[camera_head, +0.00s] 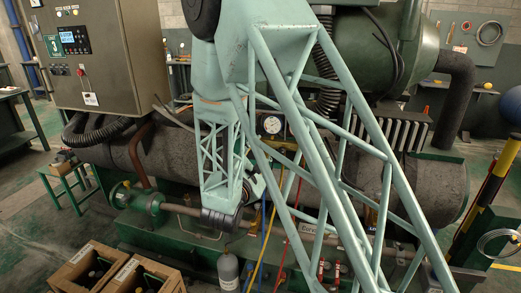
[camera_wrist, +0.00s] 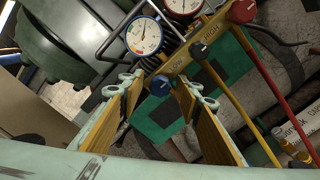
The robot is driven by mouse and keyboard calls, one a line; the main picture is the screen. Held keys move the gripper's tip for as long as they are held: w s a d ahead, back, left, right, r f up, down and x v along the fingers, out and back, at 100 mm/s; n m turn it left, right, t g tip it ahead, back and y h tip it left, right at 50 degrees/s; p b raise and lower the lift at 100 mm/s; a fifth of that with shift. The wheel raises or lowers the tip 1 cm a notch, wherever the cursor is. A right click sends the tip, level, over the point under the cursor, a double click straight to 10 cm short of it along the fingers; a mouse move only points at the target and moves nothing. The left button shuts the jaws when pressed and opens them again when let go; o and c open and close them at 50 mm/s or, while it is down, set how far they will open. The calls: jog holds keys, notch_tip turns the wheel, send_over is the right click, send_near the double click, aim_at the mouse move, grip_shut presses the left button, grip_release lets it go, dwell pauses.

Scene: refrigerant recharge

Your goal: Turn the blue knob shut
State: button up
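The blue knob (camera_wrist: 160,85) sits at the lower left end of a brass manifold block (camera_wrist: 190,58) in the wrist view. My gripper (camera_wrist: 163,88) is open, its two fingers on either side of the knob in the picture. A gap shows between the knob and each fingertip; I cannot tell how deep the knob lies between them. A blue-rimmed gauge (camera_wrist: 143,36) and a red-rimmed gauge (camera_wrist: 184,4) stand above the manifold. In the head view my arm hides the knob and most of the manifold; one gauge (camera_head: 271,125) shows.
A dark knob (camera_wrist: 197,50) and a red knob (camera_wrist: 243,11) are on the same manifold. Yellow (camera_wrist: 232,105) and red (camera_wrist: 283,88) hoses run down to the right.

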jog(key=shift+s, duration=0.15)
jog(key=v, duration=1.1)
jog(key=shift+s, duration=0.3)
dwell(0.4)
